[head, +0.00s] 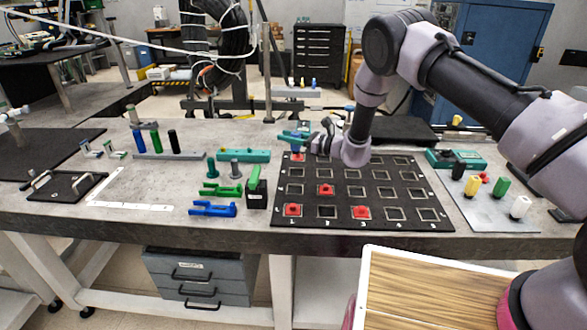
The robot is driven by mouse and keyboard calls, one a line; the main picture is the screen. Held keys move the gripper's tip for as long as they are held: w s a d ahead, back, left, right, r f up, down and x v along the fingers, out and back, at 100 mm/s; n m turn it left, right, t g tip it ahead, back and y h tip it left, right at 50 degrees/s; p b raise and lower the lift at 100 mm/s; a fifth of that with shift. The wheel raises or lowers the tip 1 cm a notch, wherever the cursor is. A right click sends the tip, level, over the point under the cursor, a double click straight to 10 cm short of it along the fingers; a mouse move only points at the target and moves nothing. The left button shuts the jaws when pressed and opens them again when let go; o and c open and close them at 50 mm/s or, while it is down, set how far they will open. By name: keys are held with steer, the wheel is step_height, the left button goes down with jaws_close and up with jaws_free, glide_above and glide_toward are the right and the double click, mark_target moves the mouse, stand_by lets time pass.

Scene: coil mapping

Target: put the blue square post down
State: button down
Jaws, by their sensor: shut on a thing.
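My gripper (296,142) is at the far-left corner of the black grid board (343,227), reached in from the right by my arm. It is shut on a small blue piece, the blue square post (296,150), which is mostly hidden by the fingers. The post is just above or touching a red piece (298,158) in the far-left cell; I cannot tell which. Other red pieces sit in board cells: one near the middle left (326,190), one at the near-left corner (293,211) and one in the near row (361,212).
Left of the board are a black-and-green block (257,190), green (221,189) and blue (212,209) clamps, and a teal block (244,155). A rack holds blue, green and black cylinders (155,141). A grey plate (493,205) with colored pegs lies right. Many board cells are empty.

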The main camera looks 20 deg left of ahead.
step_height(320, 180, down, 8)
steer(key=shift+f, duration=0.25)
steer(key=c, duration=0.6)
jaws_free()
steer(key=shift+f, duration=0.15)
steer(key=shift+o, duration=0.2)
